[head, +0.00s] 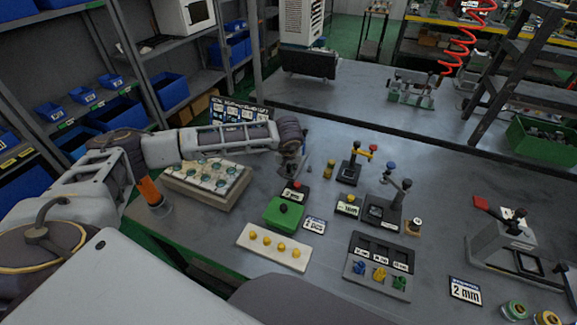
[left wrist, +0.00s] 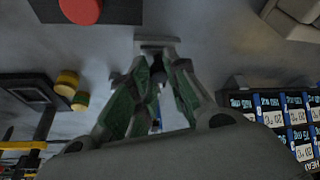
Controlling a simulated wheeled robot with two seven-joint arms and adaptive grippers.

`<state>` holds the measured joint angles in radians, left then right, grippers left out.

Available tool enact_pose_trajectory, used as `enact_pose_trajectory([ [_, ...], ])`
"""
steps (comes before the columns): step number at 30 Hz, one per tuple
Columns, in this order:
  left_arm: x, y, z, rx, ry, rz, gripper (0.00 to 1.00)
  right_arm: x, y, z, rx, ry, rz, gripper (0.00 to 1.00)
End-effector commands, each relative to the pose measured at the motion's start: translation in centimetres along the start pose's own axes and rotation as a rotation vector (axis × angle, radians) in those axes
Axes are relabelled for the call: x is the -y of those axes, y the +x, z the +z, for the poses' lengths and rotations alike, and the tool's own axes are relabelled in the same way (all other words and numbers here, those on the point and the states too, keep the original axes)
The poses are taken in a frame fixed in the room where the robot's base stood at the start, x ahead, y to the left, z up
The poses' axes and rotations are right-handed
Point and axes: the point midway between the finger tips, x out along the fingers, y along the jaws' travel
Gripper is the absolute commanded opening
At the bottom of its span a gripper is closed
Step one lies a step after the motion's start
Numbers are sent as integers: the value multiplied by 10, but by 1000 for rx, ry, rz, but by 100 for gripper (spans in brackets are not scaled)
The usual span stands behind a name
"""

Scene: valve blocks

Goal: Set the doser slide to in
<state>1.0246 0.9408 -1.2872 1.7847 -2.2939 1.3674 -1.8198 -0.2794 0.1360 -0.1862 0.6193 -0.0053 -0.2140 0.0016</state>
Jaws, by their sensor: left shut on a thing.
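My left gripper (head: 291,170) reaches down at the back middle of the table, just behind a dark block with a red button (head: 295,187). In the left wrist view its fingers (left wrist: 156,72) come together on a small part, mostly hidden between them. From its place I take it to be the doser slide, but its shape and its in or out position cannot be made out. A short grey bar (left wrist: 157,41) shows just beyond the fingertips. The red button (left wrist: 80,9) is at the upper left of that view. My right gripper is not in view.
Yellow pieces (head: 329,170) and lever valves (head: 385,207) stand to the right. A panel with green-ringed buttons (head: 207,178) lies left, a label board (head: 240,110) behind.

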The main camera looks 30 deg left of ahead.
Motion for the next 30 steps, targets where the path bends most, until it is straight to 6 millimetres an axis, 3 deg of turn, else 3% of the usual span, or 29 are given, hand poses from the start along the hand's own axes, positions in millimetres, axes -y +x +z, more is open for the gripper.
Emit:
enact_pose_trajectory([
  [12, -14, 14, -30, -4, -2, 2, 0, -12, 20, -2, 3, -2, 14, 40],
  [18, -20, 19, -44, -2, -2, 1, 0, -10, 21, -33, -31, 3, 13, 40],
  [30, -21, 18, -50, -7, -2, 3, 0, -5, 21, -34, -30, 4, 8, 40],
])
